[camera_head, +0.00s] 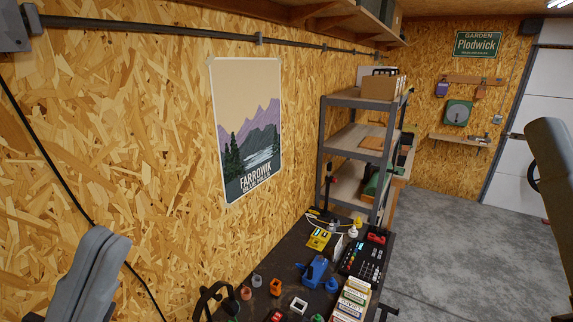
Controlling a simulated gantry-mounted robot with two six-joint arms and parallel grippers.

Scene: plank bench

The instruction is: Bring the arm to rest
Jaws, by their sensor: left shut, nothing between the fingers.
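My left gripper (106,240) rises at the lower left edge, grey, its fingers closed together with nothing seen between them. It is in front of the wood-chip wall, left of the dark bench top (262,270) and apart from the things on it. The rest of my left arm is out of the picture. A grey-brown part of my right arm shows at the right edge. Its gripper is not in view.
The bench holds a black curved object (206,298), a blue block-like item (315,269), a button panel (364,258), a row of labelled boxes (352,298) and several small items. A shelf rack (366,101) stands behind. Concrete floor (470,250) is open at right.

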